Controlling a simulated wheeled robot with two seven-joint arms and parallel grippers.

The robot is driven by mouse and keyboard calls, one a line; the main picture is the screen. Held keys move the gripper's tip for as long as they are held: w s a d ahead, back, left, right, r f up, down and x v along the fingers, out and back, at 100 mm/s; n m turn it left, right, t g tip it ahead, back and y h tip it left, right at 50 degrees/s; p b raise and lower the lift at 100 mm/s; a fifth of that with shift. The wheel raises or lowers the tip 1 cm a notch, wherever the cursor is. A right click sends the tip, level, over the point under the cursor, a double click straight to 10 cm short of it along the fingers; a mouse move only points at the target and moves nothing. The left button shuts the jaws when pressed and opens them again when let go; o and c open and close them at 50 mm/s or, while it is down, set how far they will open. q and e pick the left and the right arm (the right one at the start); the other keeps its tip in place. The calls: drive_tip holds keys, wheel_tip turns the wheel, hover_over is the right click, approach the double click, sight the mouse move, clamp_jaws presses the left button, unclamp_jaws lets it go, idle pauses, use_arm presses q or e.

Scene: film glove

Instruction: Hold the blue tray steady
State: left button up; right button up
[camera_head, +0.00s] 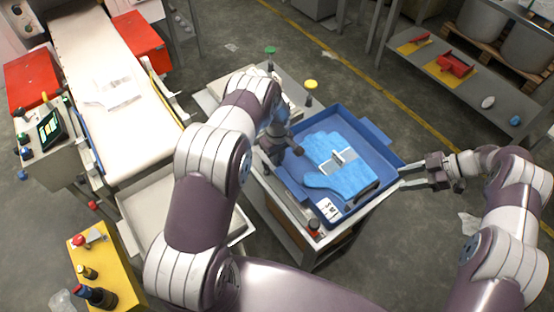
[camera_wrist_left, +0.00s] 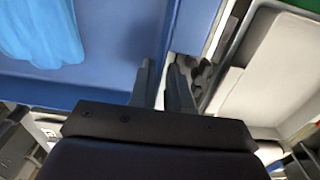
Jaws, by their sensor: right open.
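The blue tray (camera_head: 296,183) sits on a small cart, tilted in the head view. A light blue glove-like piece (camera_head: 325,143) with a grey-white patch lies inside it. My left gripper (camera_head: 285,150) is at the tray's left wall. In the left wrist view its two fingers (camera_wrist_left: 162,88) are close together, on either side of the tray wall (camera_wrist_left: 190,35), and look shut on it. The contact itself is partly hidden. My right gripper (camera_head: 402,177) is open at the tray's right corner, its fingers pointing left at the rim. I cannot tell whether they touch it.
A white conveyor (camera_head: 95,70) with red boxes (camera_head: 142,38) stands at the left. A yellow block with buttons (camera_head: 108,275) is at the lower left. A grey shelf (camera_head: 455,80) with red parts stands at the upper right. Open floor lies between tray and shelf.

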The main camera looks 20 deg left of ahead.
use_arm(q)
drive_tip(key=shift+f, duration=1.6)
clamp_jaws()
